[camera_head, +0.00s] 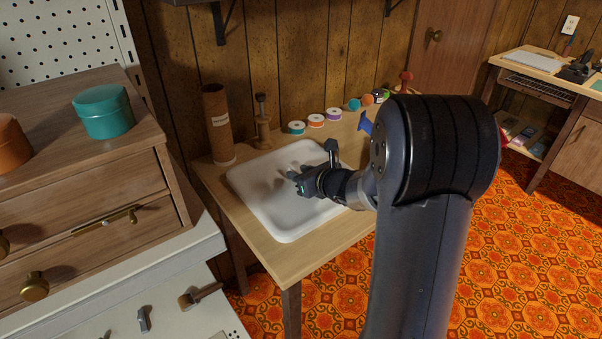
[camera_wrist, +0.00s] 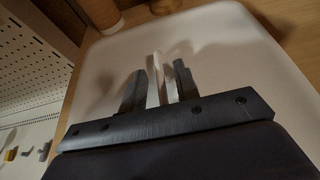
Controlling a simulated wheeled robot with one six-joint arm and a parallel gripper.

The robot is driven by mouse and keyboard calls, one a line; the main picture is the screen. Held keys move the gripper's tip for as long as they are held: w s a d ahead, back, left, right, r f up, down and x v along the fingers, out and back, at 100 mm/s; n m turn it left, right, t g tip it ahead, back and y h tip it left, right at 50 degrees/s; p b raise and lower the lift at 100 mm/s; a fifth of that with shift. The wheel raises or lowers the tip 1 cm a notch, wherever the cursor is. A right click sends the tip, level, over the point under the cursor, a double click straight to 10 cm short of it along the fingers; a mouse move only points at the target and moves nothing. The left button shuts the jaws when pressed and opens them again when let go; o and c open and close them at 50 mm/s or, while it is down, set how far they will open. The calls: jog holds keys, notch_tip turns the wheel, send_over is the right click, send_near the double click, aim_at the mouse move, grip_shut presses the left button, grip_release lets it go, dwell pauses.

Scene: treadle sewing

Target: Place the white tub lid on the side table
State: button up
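The white tub lid (camera_head: 262,212) is a large pale rounded rectangle. It lies flat on, or very close above, the wooden side table (camera_head: 300,262). It fills much of the wrist view too (camera_wrist: 235,45). My gripper (camera_head: 300,183) is over the middle of the lid. In the wrist view, its fingers (camera_wrist: 160,88) are close together on a narrow white upright piece, which looks like the lid's grip. My arm hides the lid's right side in the head view.
A brown cardboard tube (camera_head: 217,125), a wooden spindle stand (camera_head: 262,125) and several thread spools (camera_head: 316,121) stand along the table's back. A wooden drawer chest (camera_head: 90,205) with a teal tin (camera_head: 103,111) is at left. Bare tabletop shows along the front.

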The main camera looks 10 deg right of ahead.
jog(key=p+v, duration=0.1)
jog(key=v, duration=1)
jog(key=shift+d+r+p, duration=0.1)
jog(key=shift+r+p, duration=0.05)
jog(key=shift+p, duration=0.2)
jog(key=shift+s+d, duration=0.15)
jog(key=shift+s, duration=0.25)
